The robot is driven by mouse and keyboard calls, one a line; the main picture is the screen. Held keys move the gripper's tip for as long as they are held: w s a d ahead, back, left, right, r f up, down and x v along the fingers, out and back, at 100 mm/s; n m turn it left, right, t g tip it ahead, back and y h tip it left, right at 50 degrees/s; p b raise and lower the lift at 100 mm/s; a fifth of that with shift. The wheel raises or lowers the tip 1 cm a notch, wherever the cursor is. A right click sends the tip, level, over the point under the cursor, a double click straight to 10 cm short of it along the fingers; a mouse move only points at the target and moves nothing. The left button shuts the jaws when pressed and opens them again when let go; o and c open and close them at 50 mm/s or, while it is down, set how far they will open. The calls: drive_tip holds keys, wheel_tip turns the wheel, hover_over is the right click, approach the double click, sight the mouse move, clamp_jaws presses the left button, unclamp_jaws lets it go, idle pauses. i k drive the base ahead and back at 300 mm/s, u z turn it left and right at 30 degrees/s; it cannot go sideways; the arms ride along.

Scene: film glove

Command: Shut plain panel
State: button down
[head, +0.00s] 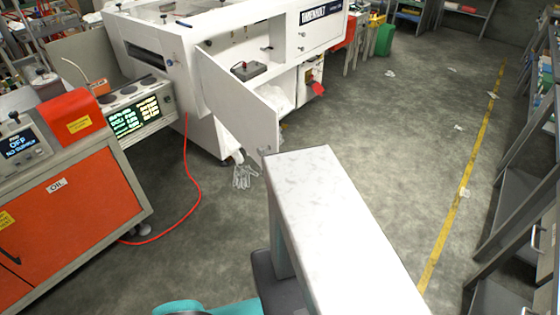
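The plain white panel (236,103) is a flat door on the white machine (170,50). It stands open, swung out from the machine's front toward me, with its left edge at the body and its free edge out to the right over the floor. Behind it, the open compartment (268,92) shows in part; the panel hides its lower left. My gripper is not in view.
A clear film glove (243,176) lies on the floor below the panel. A red hose (190,190) runs across the floor from the orange cabinet (75,215) at left. Shelves (520,200) line the right side. The floor between is mostly free, with a few scraps.

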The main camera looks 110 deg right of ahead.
sight(254, 122)
drive_tip(key=u, duration=1.25)
drive_tip(key=k, duration=0.1)
drive_tip(key=z, duration=2.65)
drive_tip(key=k, duration=0.6)
drive_tip(key=u, duration=0.15)
drive_tip(key=i, duration=0.6)
drive_tip(key=z, duration=0.1)
